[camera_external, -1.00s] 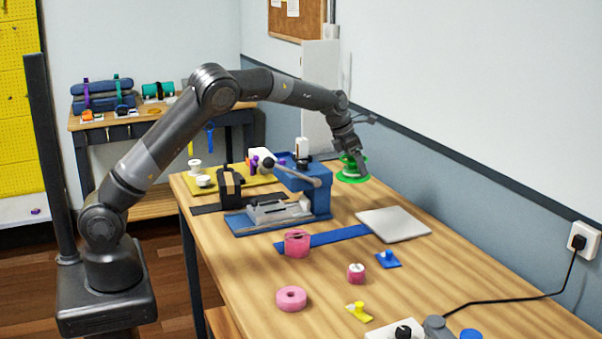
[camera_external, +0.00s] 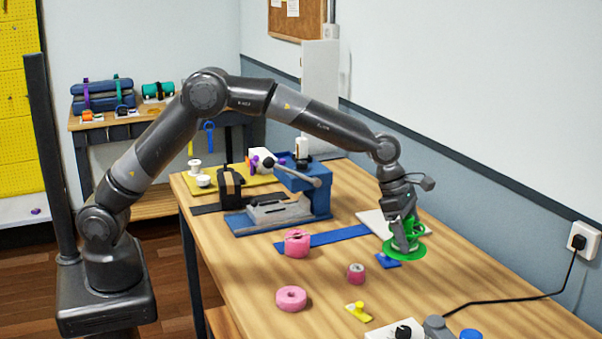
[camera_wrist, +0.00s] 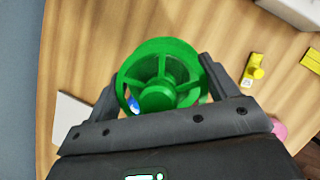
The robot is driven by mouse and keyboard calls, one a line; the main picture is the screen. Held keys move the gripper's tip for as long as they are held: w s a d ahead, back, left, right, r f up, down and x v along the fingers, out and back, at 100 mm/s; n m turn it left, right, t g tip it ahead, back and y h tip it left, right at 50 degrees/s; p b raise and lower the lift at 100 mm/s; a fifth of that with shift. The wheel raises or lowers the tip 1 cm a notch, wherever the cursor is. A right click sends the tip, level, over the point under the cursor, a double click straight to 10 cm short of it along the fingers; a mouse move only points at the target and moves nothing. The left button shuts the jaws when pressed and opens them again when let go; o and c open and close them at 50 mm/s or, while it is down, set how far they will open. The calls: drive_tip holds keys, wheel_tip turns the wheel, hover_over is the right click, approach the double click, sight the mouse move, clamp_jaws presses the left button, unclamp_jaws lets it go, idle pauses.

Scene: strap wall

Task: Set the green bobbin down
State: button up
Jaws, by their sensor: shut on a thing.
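The green bobbin (camera_external: 408,250) is a round spool with a wide bottom flange. My gripper (camera_external: 404,240) is shut on it at the right side of the wooden table. In the wrist view the bobbin (camera_wrist: 160,75) sits between the two fingers of my gripper (camera_wrist: 158,90), with its spoked end facing the camera. It overlaps the blue plate (camera_external: 387,260) and the pale square board (camera_external: 372,222) in the outside view. I cannot tell whether its underside touches the table.
A small pink spool (camera_external: 356,274), a pink ring (camera_external: 291,298) and a pink roll (camera_external: 297,243) stand to the left. A yellow piece (camera_external: 359,311) lies nearer the front. A blue press (camera_external: 304,190) stands farther back. Bare table (camera_external: 460,275) lies to the right.

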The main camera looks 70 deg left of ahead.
drive_tip(key=s+d+r+m+g, duration=0.1)
drive_tip(key=s+d+r+m, duration=0.15)
drive_tip(key=s+d, duration=0.65)
drive_tip(key=shift+h, duration=0.3)
drive_tip(key=w+a+f, duration=0.1)
drive_tip(key=w+f, duration=0.1)
drive_tip(key=w, duration=0.1)
drive_tip(key=w+a+f, duration=0.1)
drive_tip(key=w+f, duration=0.2)
drive_tip(key=w, duration=0.1)
drive_tip(key=w+a+f, duration=0.1)
drive_tip(key=w+f, duration=0.1)
drive_tip(key=w, duration=0.2)
drive_tip(key=shift+w+f, duration=0.2)
drive_tip(key=shift+f, duration=2.1)
drive_tip(key=shift+f+m, duration=0.1)
drive_tip(key=shift+m, duration=0.15)
drive_tip(key=o, duration=1)
